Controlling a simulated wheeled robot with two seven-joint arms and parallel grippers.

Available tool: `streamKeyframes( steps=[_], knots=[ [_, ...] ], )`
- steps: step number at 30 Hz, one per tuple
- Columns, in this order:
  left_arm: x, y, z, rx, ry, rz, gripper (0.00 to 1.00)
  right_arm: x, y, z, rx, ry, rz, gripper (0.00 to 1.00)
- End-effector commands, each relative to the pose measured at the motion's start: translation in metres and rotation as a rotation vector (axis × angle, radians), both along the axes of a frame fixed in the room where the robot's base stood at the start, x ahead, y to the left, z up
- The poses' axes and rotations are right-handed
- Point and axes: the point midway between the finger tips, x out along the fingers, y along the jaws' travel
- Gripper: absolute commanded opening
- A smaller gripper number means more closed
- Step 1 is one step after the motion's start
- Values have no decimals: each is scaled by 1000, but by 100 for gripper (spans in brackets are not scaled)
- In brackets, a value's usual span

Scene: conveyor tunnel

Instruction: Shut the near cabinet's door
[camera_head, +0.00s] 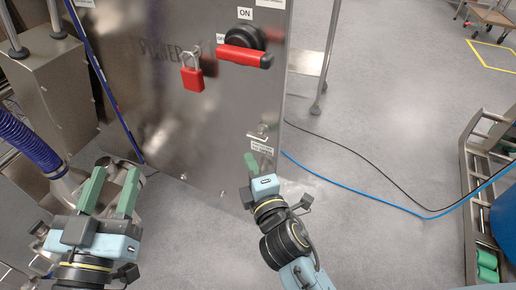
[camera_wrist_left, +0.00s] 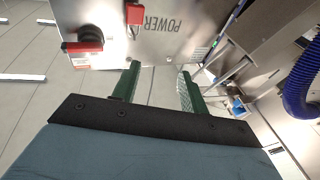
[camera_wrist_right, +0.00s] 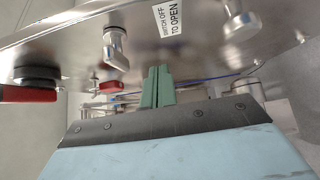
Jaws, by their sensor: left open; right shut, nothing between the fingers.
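The near cabinet's door (camera_head: 165,90) is a shiny steel panel lettered POWER, with a black and red rotary switch (camera_head: 245,52) and a red padlock (camera_head: 191,76). I cannot tell if it stands ajar. A small latch (camera_head: 262,135) and a label (camera_head: 262,147) sit near its lower right corner. My right gripper (camera_head: 250,162) is shut and empty, close to that corner; contact is unclear. The right wrist view shows its fingertips (camera_wrist_right: 158,76) below the steel face and a latch knob (camera_wrist_right: 115,50). My left gripper (camera_head: 116,174) is open and empty, at the panel's lower left.
A steel box (camera_head: 45,95) and a blue corrugated hose (camera_head: 28,138) stand at the left. Black and blue cables (camera_head: 390,200) cross the floor at the right. A roller conveyor frame (camera_head: 470,190) stands at the far right.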

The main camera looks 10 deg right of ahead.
Motion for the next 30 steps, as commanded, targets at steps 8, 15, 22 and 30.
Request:
streamKeyframes(
  steps=[8,15,22,30],
  knots=[
    [2,2,-17,31,100,6,44,33,-20,0,-2,1,1,0],
    [3,3,-21,38,121,8,44,39,-25,-1,2,1,1,0],
    [3,3,-21,38,121,8,44,39,-25,-1,1,2,1,0],
    [3,6,-34,62,202,14,44,43,-33,-2,-4,2,9,0]
  ],
)
